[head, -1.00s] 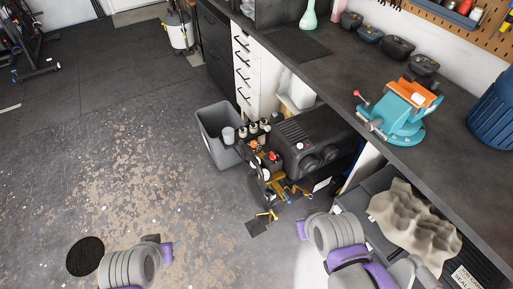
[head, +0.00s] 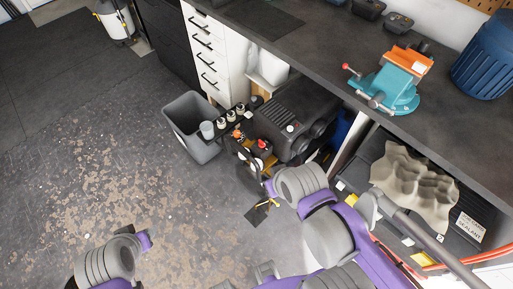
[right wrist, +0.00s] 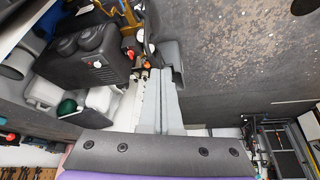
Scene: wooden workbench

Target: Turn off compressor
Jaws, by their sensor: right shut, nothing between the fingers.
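The compressor (head: 290,115) is a dark grey box-shaped unit under the workbench, with rounded parts on its right end. A red knob (head: 262,143) shows at its front left, close to gauges and yellow parts. The compressor also shows at upper left in the right wrist view (right wrist: 95,55). My right gripper (right wrist: 158,80) is shut and empty; in that view its fingers point toward the compressor's fittings, to the right of its body. I cannot tell whether they touch anything. In the head view my right forearm hides the floor in front. Only my left arm's links show; its gripper is not in view.
A grey bin (head: 190,125) stands left of the compressor. The workbench (head: 330,65) overhangs it and carries a teal vise (head: 390,85). A tray of beige material (head: 415,185) lies at right. The worn floor at left is open.

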